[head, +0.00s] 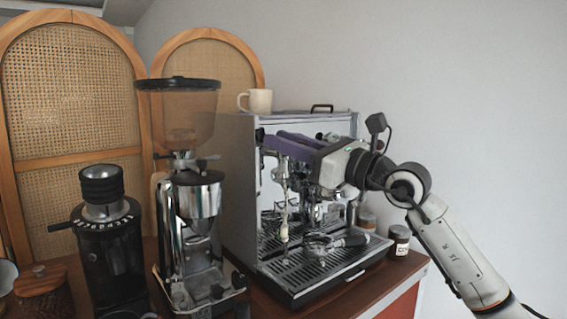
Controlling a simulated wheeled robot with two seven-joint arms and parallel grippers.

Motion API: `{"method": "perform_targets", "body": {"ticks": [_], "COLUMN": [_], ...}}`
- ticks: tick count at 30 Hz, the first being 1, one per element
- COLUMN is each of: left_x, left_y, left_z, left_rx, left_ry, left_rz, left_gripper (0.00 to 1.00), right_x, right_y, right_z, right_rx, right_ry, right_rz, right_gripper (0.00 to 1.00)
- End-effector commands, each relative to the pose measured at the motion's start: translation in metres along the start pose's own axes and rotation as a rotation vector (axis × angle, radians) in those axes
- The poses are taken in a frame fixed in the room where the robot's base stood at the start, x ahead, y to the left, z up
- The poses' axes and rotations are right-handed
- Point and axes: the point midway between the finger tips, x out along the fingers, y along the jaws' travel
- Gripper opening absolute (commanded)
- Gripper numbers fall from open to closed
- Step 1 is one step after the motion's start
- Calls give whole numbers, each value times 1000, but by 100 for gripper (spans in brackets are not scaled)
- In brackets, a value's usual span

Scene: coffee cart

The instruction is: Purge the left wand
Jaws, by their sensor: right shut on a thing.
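The espresso machine (236,185) stands on the cart with its front turned to the right. The left wand (284,205) hangs down at the left of its front, with its pale lower part above the drip tray (290,272). My right gripper (272,142) reaches in from the right across the top of the front. Its purple fingers are shut at the upper left corner, on what looks like the left steam knob (259,135), mostly hidden by the fingers. The wand is below the fingers. My left gripper is not in view.
A portafilter (350,240) rests over the drip tray. A cream mug (257,101) stands on the machine. A tall grinder (197,200) and a black grinder (110,250) stand to the left. A small dark jar (399,241) is at the right, near the cart's edge.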

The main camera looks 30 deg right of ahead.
Motion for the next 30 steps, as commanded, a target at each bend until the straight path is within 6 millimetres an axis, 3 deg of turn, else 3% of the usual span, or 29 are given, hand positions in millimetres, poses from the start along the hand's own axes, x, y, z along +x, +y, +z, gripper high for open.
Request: {"method": "perform_targets", "body": {"ticks": [1, 12, 20, 30], "left_x": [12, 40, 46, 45], "left_y": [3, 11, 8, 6], "left_z": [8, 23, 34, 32], "left_rx": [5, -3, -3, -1], "left_ry": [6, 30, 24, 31], "left_rz": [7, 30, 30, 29], "left_gripper": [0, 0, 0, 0], "right_x": [-3, -8, -9, -9], "right_y": [2, 2, 2, 3], "right_z": [-10, -7, -4, -2], "right_rx": [-7, -68, -91, -95], "right_ry": [-36, -260, -336, -350], "right_rz": [-2, -17, -22, -22], "right_gripper": [0, 0, 0, 0]}}
